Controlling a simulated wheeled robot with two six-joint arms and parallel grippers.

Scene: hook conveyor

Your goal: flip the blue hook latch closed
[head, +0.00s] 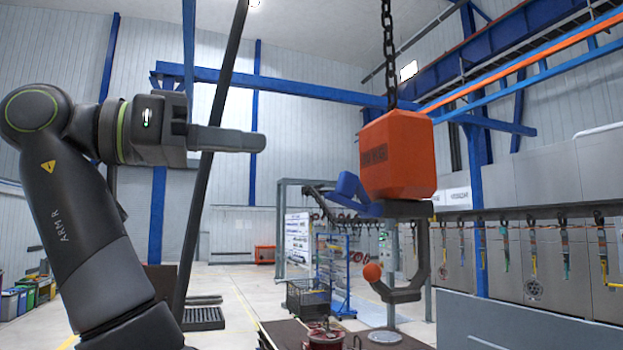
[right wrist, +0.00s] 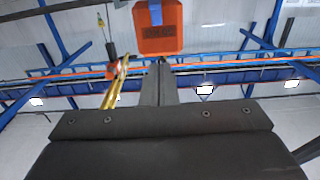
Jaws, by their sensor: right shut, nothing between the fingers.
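The orange hook block (head: 398,155) hangs on a dark chain, with a grey hook (head: 420,285) below it ending in an orange ball (head: 372,272). The blue latch (head: 355,195) sticks out to the left from the block's lower side and points up and left, away from the hook's tip. The hook's mouth is open. My right gripper (head: 258,142) is left of the block, apart from it and higher than the latch, its fingers shut and empty. The right wrist view shows the fingers (right wrist: 158,72) below the orange block (right wrist: 158,28). My left gripper is not in view.
A dark slanted pole (head: 212,150) stands behind my right gripper. A table (head: 290,335) with a red part (head: 325,338) lies below the hook. Straps hang along a rail at the right. The air between gripper and block looks clear.

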